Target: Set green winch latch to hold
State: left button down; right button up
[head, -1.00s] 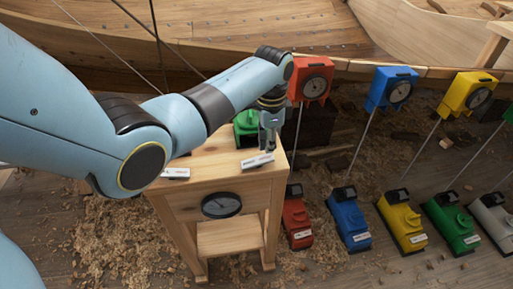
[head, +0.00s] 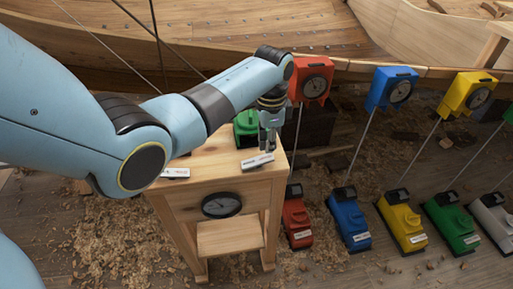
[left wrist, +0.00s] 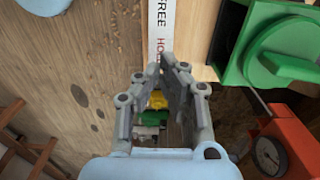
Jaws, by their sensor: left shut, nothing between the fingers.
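A green winch-like housing (head: 246,128) stands at the back of the wooden stand (head: 215,160), partly hidden by my left arm. In the left wrist view, a green housing with a rounded raised part (left wrist: 285,50) is at the right. A white label strip (head: 257,160) lies on the stand top; in the left wrist view it reads FREE and, partly covered by the fingers, HO. My left gripper (head: 268,148) is shut and empty, pointing down just over that strip. It also shows in the left wrist view (left wrist: 155,67). I cannot make out the latch position. My right gripper is not in view.
Another green unit (head: 455,224) sits on the floor between a yellow (head: 402,223) and a white one (head: 493,218). Blue (head: 349,221) and red (head: 296,220) units stand nearer the stand. Thin rods rise to gauge boxes. The wooden hull (head: 220,45) spans the back.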

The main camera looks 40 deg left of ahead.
aim_at(268, 157)
pick_arm(q)
jog(key=shift+f, duration=0.35)
jog(key=shift+f+b, duration=0.45)
dwell(0.4)
jog(key=shift+f+b, duration=0.6)
jog(key=shift+f, duration=0.4)
dwell(0.4)
notch_tip(268, 157, up, 7)
jog(key=p, duration=0.8)
jog(key=shift+r, duration=0.15)
